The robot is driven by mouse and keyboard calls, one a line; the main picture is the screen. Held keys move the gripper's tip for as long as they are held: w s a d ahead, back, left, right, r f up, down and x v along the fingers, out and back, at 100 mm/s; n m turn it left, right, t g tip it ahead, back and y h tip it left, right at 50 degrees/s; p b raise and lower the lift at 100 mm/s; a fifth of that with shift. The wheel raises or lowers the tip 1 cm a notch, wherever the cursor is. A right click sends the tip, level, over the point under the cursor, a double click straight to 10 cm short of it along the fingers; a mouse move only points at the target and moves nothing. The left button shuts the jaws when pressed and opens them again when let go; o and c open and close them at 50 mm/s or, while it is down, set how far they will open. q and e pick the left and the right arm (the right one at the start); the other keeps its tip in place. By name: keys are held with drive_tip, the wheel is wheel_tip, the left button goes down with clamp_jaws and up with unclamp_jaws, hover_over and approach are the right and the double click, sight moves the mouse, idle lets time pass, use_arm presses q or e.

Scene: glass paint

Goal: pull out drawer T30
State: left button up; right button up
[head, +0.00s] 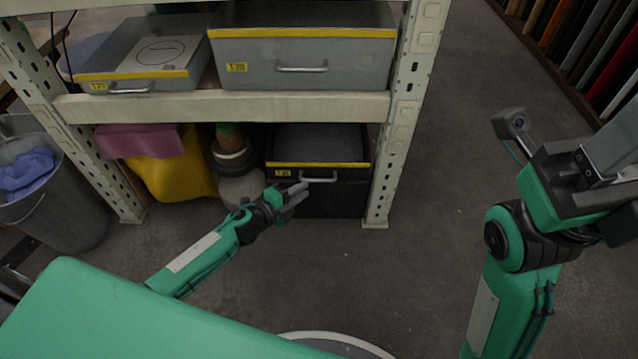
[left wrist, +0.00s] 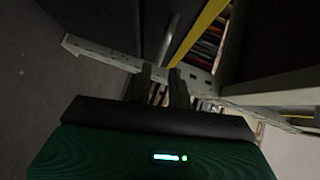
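The dark drawer (head: 318,164) with a yellow strip, a small yellow label and a pale bar handle (head: 319,179) sits low in the rack; the label is too small to read surely, but looks like T30. Its open top shows a grey inside. My left gripper (head: 299,195) is in front of it, with its fingertips close to the handle's left end; I cannot tell if they touch. In the left wrist view the two fingers (left wrist: 162,85) stand apart with a gap, and no handle shows clearly between them. My right gripper (head: 600,178) is raised at the right, partly cut off.
Grey drawers T28 (head: 300,62) and T21 (head: 140,68) sit on the shelf above. The rack post (head: 392,150) stands just right of the dark drawer. A yellow object (head: 172,175) and a bin (head: 60,205) are at left.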

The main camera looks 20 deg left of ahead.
sight(319, 181)
use_arm(q)
drive_tip(key=b+x, duration=0.2)
drive_tip(key=x, duration=0.5)
drive_tip(key=shift+w, duration=0.25)
drive_tip(key=shift+d, duration=0.1)
drive_tip(key=shift+c, duration=0.2)
clamp_jaws()
